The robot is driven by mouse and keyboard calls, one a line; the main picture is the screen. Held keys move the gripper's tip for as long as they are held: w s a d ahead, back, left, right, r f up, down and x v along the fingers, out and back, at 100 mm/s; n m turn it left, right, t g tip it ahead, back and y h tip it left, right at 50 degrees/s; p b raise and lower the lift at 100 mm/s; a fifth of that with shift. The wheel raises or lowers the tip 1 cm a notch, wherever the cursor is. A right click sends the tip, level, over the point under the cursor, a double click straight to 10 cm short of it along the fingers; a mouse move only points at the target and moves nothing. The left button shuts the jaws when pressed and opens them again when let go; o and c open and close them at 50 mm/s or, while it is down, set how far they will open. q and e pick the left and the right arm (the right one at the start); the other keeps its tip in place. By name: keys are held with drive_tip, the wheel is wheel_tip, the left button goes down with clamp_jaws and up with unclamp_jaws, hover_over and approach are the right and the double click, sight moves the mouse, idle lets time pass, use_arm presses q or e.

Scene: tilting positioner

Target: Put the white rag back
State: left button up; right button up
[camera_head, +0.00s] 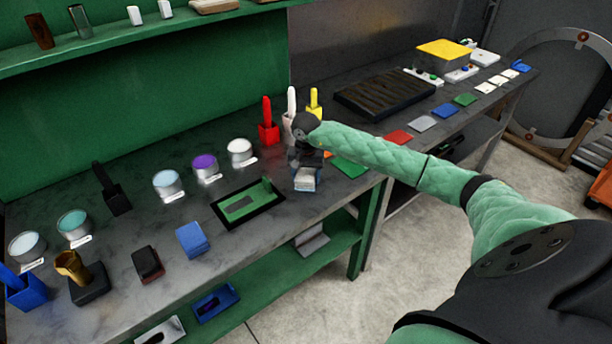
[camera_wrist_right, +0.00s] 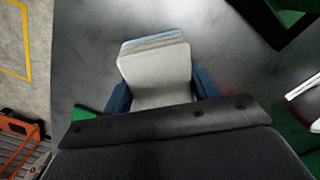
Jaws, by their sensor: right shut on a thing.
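The white rag (camera_head: 305,183) is a folded pale stack with bluish layers at its edge. My right gripper (camera_head: 305,165) is shut on it, over the workbench just right of the black-framed green tray. In the right wrist view the white rag (camera_wrist_right: 155,72) sits between the two dark blue fingers (camera_wrist_right: 160,95). I cannot tell whether the rag touches the bench top. A blue folded rag (camera_head: 192,239) and a dark red and black block (camera_head: 147,264) lie on the bench to the left. My left gripper is not in view.
The black-framed green tray (camera_head: 275,212) lies left of the held rag. Open cans, including a purple one (camera_head: 206,166), stand behind. Red (camera_head: 268,124), white and yellow holders stand close behind the gripper. A green card (camera_head: 350,167) lies to the right. A lower shelf (camera_head: 338,246) runs below.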

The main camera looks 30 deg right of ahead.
sight(306, 173)
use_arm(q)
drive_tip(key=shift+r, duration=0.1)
use_arm(e)
drive_tip(key=shift+f, duration=0.1)
drive_tip(key=o, duration=0.9)
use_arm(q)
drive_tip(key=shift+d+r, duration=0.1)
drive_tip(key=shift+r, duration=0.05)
use_arm(e)
drive_tip(key=shift+o, duration=0.2)
drive_tip(key=shift+r, duration=0.4)
drive_tip(key=shift+r+b, duration=0.45)
wheel_tip(306, 173, up, 9)
drive_tip(key=b, duration=0.4)
drive_tip(key=shift+r, duration=0.1)
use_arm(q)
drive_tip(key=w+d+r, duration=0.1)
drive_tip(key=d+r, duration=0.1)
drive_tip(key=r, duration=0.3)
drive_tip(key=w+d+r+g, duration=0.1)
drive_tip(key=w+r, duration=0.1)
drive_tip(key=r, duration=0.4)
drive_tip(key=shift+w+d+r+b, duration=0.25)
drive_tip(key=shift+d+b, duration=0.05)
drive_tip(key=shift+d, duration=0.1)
use_arm(e)
drive_tip(key=shift+r, duration=0.7)
